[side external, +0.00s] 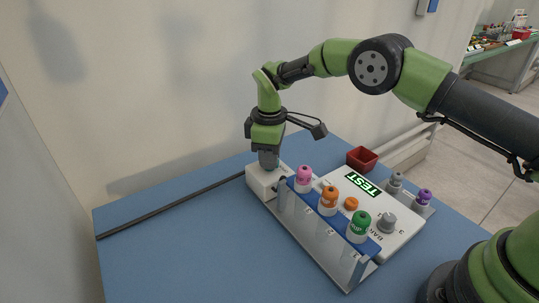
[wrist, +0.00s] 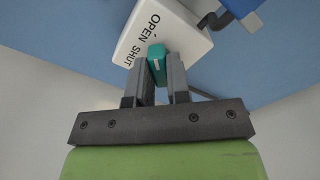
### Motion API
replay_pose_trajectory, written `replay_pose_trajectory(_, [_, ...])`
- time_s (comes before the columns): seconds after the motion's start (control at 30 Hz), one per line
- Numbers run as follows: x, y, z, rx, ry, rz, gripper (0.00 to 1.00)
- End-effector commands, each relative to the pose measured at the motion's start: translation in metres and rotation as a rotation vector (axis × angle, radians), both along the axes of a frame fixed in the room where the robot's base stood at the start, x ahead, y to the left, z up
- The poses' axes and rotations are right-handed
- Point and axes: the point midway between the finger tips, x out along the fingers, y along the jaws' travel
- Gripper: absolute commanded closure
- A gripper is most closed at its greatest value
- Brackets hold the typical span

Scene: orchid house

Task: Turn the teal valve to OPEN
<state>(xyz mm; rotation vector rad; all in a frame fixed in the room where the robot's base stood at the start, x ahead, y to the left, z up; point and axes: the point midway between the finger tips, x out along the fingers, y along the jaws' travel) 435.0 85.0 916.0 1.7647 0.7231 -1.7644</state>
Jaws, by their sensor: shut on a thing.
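The teal valve (wrist: 156,66) sits on a white box (wrist: 181,38) printed OPEN and SHUT. In the wrist view its handle lies between the two fingers of my gripper (wrist: 158,74), which is shut on it. A pale line marks the handle; I cannot tell exactly which label it points to. In the side view the white box (side external: 259,183) stands at the rack's far left end, with my gripper (side external: 268,161) coming down onto it from above. The valve is hidden there behind the fingers.
A blue-topped rack (side external: 302,201) with pink, orange and green capped tubes stands close beside the box. Behind it is a white panel (side external: 398,233) with a TEST display, orange button and grey knob. A red bin (side external: 361,158) stands farther back. The blue table (side external: 190,255) is clear at front left.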

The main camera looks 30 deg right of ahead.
Motion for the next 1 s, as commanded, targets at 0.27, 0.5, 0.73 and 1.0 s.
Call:
replay_pose_trajectory(0.27, [0.0, 0.0, 0.001, 0.001, 0.002, -0.013, 1.0])
replay_pose_trajectory(0.5, [0.0, 0.0, 0.001, 0.001, 0.002, -0.012, 0.62])
replay_pose_trajectory(0.73, [0.0, 0.0, 0.0, 0.001, 0.001, -0.01, 0.57])
replay_pose_trajectory(1.0, [0.001, 0.0, 0.023, 0.001, -0.004, -0.008, 0.57])
